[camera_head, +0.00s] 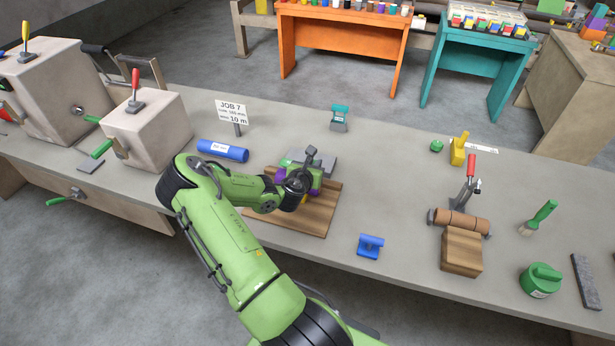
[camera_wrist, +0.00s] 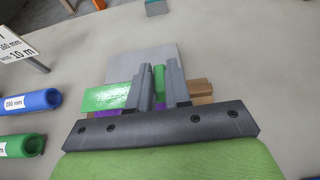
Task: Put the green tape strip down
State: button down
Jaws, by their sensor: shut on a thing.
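The green tape strip (camera_wrist: 107,96) shows in the wrist view as a flat glossy green piece beside my left finger. More green shows between the fingers. My gripper (camera_wrist: 158,72) is shut on the green tape strip, over the wooden board (camera_head: 322,212). A grey plate (camera_wrist: 150,58) lies just beyond the fingers. Purple (camera_wrist: 132,107) shows below the strip. In the head view a bit of green (camera_head: 288,161) shows beside the wrist, and my arm hides most of the strip. I cannot tell whether the strip touches what is below it.
A blue roll (camera_head: 223,150) and the JOB 7 sign (camera_head: 231,112) stand left of the board. The bench between is mostly clear.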

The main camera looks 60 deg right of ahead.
jog(key=shift+f+b, duration=0.75)
jog(key=shift+f, duration=1.55)
jog(key=c, duration=1.1)
grip_release()
jog(key=shift+o, duration=0.2)
jog(key=shift+r, duration=0.15)
